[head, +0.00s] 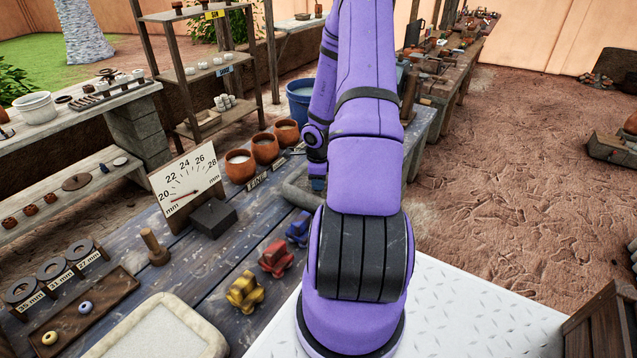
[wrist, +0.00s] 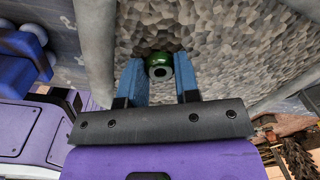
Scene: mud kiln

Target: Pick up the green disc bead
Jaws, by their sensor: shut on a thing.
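The green disc bead (wrist: 158,67), glossy with a pale hole at its centre, is in the wrist view between the tips of my gripper's two blue fingers. My gripper (wrist: 160,72) is shut on it. Behind the bead is the rough, pebbly grey floor of a stone tray (wrist: 96,45). I cannot tell whether the bead touches that floor or hangs just above it. In the head view my arm hides the bead and most of the gripper; only a bit of blue finger shows over the grey tray (head: 294,194).
Orange pots (head: 265,148) stand behind. A dial gauge board (head: 187,185), a dark block (head: 213,217) and a wooden peg (head: 155,246) stand to the left.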

